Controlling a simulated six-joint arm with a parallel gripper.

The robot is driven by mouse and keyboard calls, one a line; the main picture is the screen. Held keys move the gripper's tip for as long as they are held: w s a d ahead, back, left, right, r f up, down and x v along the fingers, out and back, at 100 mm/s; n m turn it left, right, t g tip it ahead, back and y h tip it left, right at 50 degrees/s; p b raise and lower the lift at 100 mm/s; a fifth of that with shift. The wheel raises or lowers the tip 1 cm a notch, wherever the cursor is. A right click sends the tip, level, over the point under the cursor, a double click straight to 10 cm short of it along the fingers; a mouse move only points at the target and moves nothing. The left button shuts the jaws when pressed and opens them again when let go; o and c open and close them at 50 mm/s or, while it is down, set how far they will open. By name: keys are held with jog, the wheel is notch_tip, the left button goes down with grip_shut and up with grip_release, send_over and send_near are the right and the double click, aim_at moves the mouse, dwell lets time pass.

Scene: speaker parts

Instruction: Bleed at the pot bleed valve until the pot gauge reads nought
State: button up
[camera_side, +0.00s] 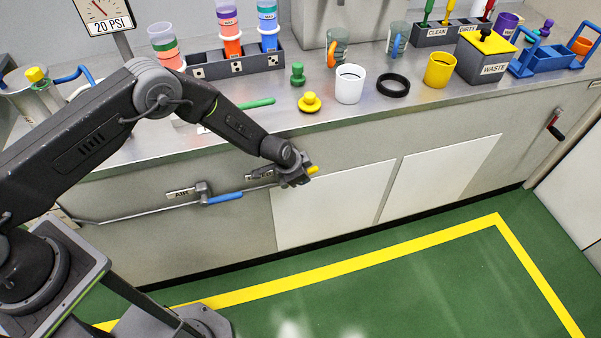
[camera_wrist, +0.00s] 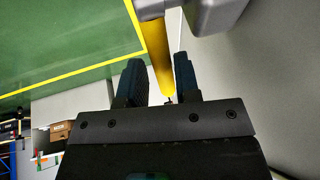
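The bleed valve's yellow handle (camera_side: 313,169) shows at the bench front, just past my gripper (camera_side: 297,175). The valve's body and the label behind it are partly hidden by my wrist. In the wrist view the yellow handle (camera_wrist: 157,45) runs down between the two fingers of my gripper (camera_wrist: 158,80). The fingers are apart, with a gap on the left; the handle is close to the right finger, and I cannot tell whether they touch. The gauge (camera_side: 104,12) at the top left has a plate reading 20 PSI. A pot (camera_side: 40,95) stands at the left, partly hidden by my arm.
The blue-handled air valve (camera_side: 222,197) and its pipe (camera_side: 130,216) lie left of my gripper on the bench front. Cups, a waste bin (camera_side: 484,55) and a bottle rack (camera_side: 240,64) stand on the bench (camera_side: 340,115). The green floor (camera_side: 400,285) is clear.

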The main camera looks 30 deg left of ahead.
jog(key=shift+o, duration=1.2)
jog(key=shift+a, duration=0.1)
jog(key=shift+s+r, duration=0.15)
jog(key=shift+r, duration=0.35)
notch_tip(320, 180, up, 9)
jog(key=shift+s+a+f, duration=0.15)
jog(key=shift+s+a, duration=0.05)
jog(key=shift+s, duration=0.2)
jog(key=f+g+y, duration=0.1)
jog(key=f, duration=0.2)
jog(key=w+f+g+y, duration=0.1)
jog(key=f, duration=0.3)
jog(key=w+f+g+y, duration=0.1)
jog(key=f, duration=0.3)
jog(key=shift+d+f+g, duration=0.15)
jog(key=shift+d+g, duration=0.15)
jog(key=shift+d, duration=0.05)
